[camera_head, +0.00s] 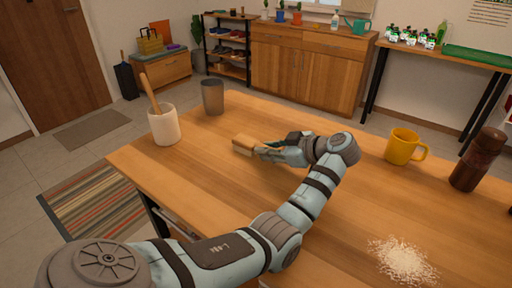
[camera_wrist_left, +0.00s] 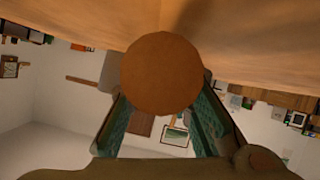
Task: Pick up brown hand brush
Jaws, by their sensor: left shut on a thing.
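The brown hand brush (camera_head: 245,144) is at the tip of my left gripper (camera_head: 264,150), over the middle of the wooden table (camera_head: 200,185). In the left wrist view a round brown end of the brush (camera_wrist_left: 161,73) sits between the two fingers. My left gripper is shut on the brush. The fingers and wrist hide part of the brush in the head view. I cannot tell whether the brush touches the tabletop. My right gripper is not in view.
A white crock (camera_head: 164,127) with a wooden handle and a grey cup (camera_head: 213,97) stand at the table's far left. A yellow mug (camera_head: 403,147) and a dark brown mill (camera_head: 477,160) stand at the right. Pale grains (camera_head: 403,261) lie at the front right.

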